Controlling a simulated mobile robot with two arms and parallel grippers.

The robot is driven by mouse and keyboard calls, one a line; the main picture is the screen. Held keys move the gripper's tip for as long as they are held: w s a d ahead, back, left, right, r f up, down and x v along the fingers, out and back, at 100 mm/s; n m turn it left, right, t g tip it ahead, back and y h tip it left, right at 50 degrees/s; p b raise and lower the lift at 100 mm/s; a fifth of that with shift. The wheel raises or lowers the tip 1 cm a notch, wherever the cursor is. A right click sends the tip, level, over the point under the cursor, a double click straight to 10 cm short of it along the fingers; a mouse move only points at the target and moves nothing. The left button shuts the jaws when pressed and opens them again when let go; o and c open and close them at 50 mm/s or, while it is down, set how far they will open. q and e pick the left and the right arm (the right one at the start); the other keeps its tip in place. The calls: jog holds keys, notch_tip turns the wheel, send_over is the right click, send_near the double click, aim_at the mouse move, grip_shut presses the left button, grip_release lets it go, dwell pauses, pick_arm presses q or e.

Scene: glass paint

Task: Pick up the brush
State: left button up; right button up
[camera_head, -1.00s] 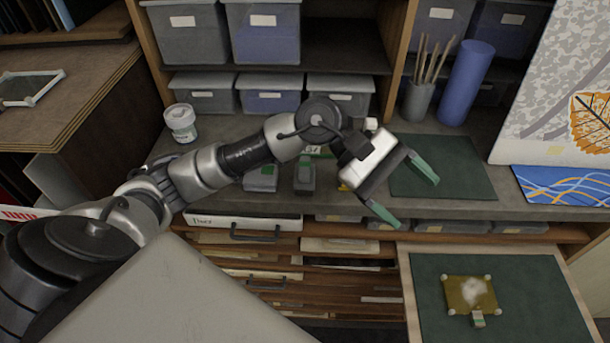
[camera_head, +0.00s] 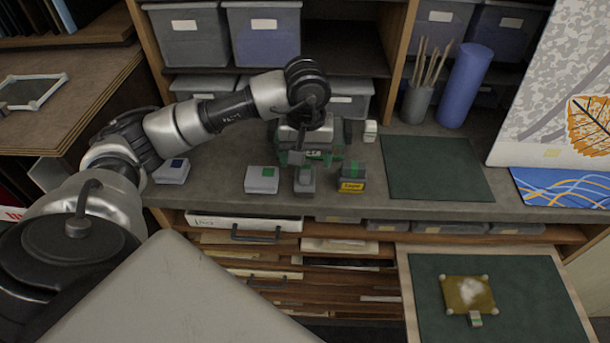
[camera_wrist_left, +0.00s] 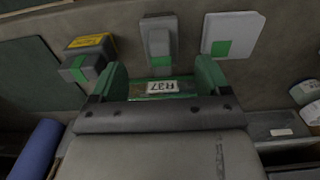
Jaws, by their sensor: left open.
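My left gripper (camera_head: 311,156) points down over the back of the workbench, its green fingers open. In the left wrist view the fingers (camera_wrist_left: 162,72) stand either side of a green item with an "R37" label (camera_wrist_left: 162,87); it also shows in the head view (camera_head: 313,154). I cannot tell whether they touch it. Most of that item is hidden by the gripper. No brush is clearly recognisable. Thin wooden sticks (camera_head: 431,62), possibly brush handles, stand in a grey cup (camera_head: 416,105) at the back right. My right gripper is not in view.
Grey boxes with green marks (camera_head: 262,181) (camera_head: 305,181) and a yellow-labelled one (camera_head: 351,180) line the bench in front of the gripper. A dark green mat (camera_head: 437,168) lies to the right, with a blue cylinder (camera_head: 466,85) behind. An open drawer (camera_head: 530,295) holds a gold plate (camera_head: 467,293).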

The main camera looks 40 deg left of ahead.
aim_at(305, 167)
pick_arm(q)
notch_tip(305, 167, down, 4)
jog(key=shift+r+p, duration=0.2)
jog(key=shift+p, duration=0.8)
jog(key=shift+a+f, duration=0.1)
jog(key=shift+f, duration=0.55)
jog(key=c, duration=1)
jog(key=shift+r, duration=0.1)
